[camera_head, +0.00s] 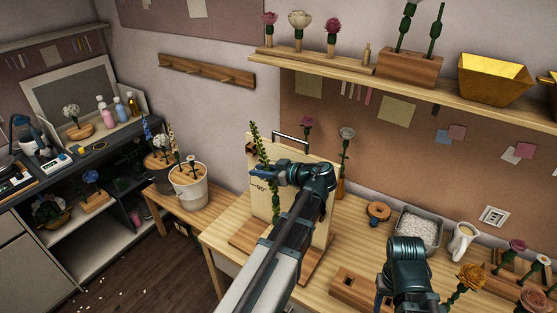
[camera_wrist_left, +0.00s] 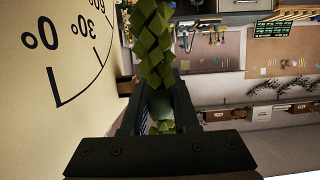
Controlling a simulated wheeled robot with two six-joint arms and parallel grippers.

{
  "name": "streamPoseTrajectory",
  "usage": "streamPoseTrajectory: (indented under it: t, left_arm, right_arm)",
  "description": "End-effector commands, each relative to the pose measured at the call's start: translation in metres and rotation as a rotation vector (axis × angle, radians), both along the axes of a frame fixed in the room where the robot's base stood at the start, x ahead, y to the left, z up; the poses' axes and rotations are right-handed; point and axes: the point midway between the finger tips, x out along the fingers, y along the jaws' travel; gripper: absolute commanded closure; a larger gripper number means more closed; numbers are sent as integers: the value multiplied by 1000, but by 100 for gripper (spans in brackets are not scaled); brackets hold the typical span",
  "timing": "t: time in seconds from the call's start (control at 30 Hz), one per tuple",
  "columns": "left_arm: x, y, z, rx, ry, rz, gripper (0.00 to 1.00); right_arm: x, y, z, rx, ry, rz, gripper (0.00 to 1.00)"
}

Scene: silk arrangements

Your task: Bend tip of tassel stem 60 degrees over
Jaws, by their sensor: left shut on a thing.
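The tassel stem (camera_head: 256,142) is green and leafy and stands in front of a pale angle board (camera_head: 290,223), its tip leaning slightly left. My left gripper (camera_head: 259,172) is shut on the stem partway up, with the tip rising above the fingers. In the left wrist view the leafy stem (camera_wrist_left: 155,45) passes between the two dark fingers (camera_wrist_left: 158,105), beside the board (camera_wrist_left: 65,110) with its 0°, 30° and partly cut-off 60 marks. The stem's lower part runs down in front of the board. My right arm's end is low at the right, and its fingers cannot be made out.
The workbench (camera_head: 347,250) holds a tray of white grains (camera_head: 418,228), a cream jug (camera_head: 462,241), a wooden block (camera_head: 355,287) and several flowers on the right. A white bucket of flowers (camera_head: 188,188) stands left of the board. A shelf (camera_head: 340,72) runs above.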

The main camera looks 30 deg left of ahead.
Motion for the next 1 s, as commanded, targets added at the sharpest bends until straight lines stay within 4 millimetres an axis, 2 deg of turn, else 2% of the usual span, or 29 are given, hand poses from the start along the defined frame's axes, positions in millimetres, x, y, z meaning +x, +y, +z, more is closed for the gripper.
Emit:
streamPoseTrajectory:
  t: [0.13, 0.43, 0.87, 1.0]
  left_arm:
    - [0, 0, 0, -5, 0, 0, 100]
    - [1, 9, -5, -129, 10, 1, 100]
    - [1, 11, -10, -162, 12, 0, 100]
    - [1, 14, -10, -212, 16, 2, 100]
  right_arm:
    - [0, 0, 1, 0, 0, 0, 50]
    - [0, 0, 21, 0, 0, 0, 50]
    - [0, 0, 23, 0, 0, 0, 50]
    - [0, 0, 33, 0, 0, 0, 50]
